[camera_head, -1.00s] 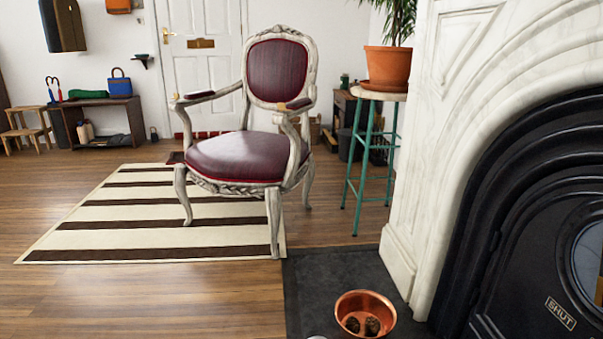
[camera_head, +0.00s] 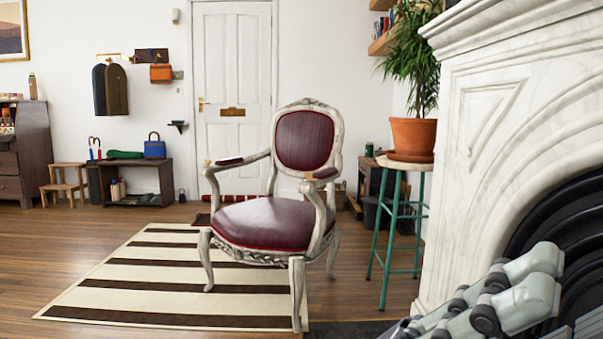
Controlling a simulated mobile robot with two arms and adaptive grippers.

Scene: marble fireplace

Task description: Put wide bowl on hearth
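No wide bowl shows in the head view now. Only a dark sliver of the hearth (camera_head: 350,329) shows at the bottom edge, left of the fireplace foot. Pale grey jointed parts of my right gripper (camera_head: 490,305) fill the lower right corner, in front of the black fireplace arch. Its fingertips cannot be made out clearly, and I cannot tell whether it is open or holds anything. My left gripper is not in view.
A carved armchair (camera_head: 270,222) stands on a striped rug (camera_head: 150,270). A green stool (camera_head: 385,225) bears a potted plant (camera_head: 412,139) beside the white marble surround (camera_head: 480,150). Wooden floor is bare at the left. A low bench (camera_head: 135,180) stands by the far wall.

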